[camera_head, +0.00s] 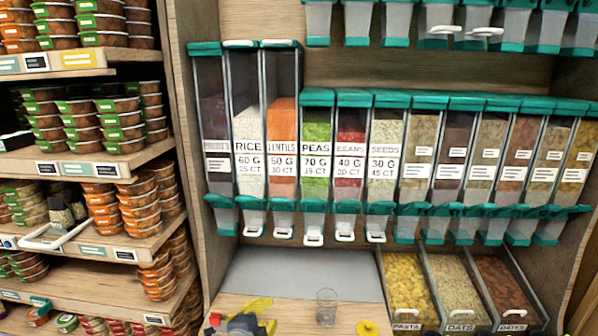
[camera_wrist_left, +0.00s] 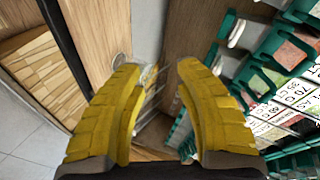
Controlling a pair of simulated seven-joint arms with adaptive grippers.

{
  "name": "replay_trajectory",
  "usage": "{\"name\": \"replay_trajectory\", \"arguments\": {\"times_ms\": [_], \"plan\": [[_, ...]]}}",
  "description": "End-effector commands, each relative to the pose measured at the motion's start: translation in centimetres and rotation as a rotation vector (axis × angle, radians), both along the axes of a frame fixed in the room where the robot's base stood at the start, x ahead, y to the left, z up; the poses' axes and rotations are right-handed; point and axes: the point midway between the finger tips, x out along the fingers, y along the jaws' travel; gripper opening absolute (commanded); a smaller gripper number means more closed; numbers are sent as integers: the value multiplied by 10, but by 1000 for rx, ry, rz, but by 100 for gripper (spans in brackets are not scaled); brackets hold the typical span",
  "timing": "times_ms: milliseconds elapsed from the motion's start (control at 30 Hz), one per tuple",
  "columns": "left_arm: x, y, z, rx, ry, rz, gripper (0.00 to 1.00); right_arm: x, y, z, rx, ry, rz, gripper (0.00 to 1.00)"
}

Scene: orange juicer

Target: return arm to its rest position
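My left gripper (camera_head: 262,315) is low in the head view, left of centre, over the wooden counter (camera_head: 290,312). In the left wrist view its two yellow fingers (camera_wrist_left: 158,72) stand apart with a gap between them. I see nothing held in the gap. A clear empty glass (camera_head: 326,307) stands upright on the counter, to the right of the gripper and apart from it.
Dispensers with teal lids and spouts (camera_head: 316,150) line the wall behind the counter. Open bins (camera_head: 409,290) sit at the lower right. Shelves of stacked tubs (camera_head: 95,120) stand at the left.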

Motion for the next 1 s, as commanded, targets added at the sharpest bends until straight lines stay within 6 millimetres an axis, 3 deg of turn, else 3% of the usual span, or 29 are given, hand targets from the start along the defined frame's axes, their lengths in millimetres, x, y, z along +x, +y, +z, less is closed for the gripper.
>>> {"name": "replay_trajectory", "arguments": {"times_ms": [33,200,400,600,1000], "plan": [[-20,14,-18,-16,43,47,32,0,0,0,0,0,0,44],[-83,62,-64,-62,170,225,32,0,0,0,0,0,0,44],[-167,121,-102,-97,293,455,32,0,0,0,0,-1,0,44],[-232,165,-117,-109,360,635,32,0,0,0,0,-1,0,44],[-309,212,-120,-104,410,841,32,0,-1,0,-1,0,1,44]]}}
